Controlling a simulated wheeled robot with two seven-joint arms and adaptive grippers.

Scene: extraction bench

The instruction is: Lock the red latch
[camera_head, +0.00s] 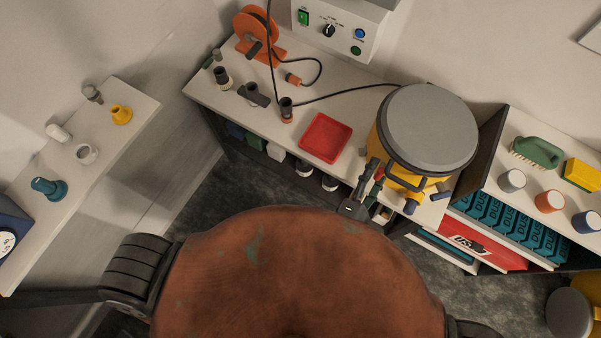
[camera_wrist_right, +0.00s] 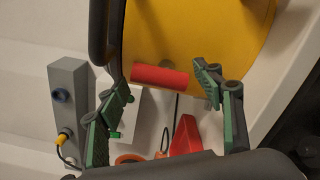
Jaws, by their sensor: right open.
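The red latch (camera_wrist_right: 160,77) is a short red bar on the side of the yellow drum (camera_wrist_right: 205,35) in the right wrist view. In the head view the yellow drum (camera_head: 375,143) stands at the right of the bench under a round grey lid (camera_head: 425,125); the latch is mostly hidden behind my gripper there. My right gripper (camera_head: 371,177) is at the drum's front left side. In the wrist view its green-padded fingers (camera_wrist_right: 165,100) are spread apart, with the latch between and just beyond the tips. Nothing is held. My left gripper is not in view.
A red tray (camera_head: 326,138) lies left of the drum on the bench (camera_head: 235,110). An orange reel (camera_head: 256,35) with a black cable and a grey control box (camera_head: 335,30) stand behind. A shelf at the right holds a green brush (camera_head: 537,151) and several cups.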

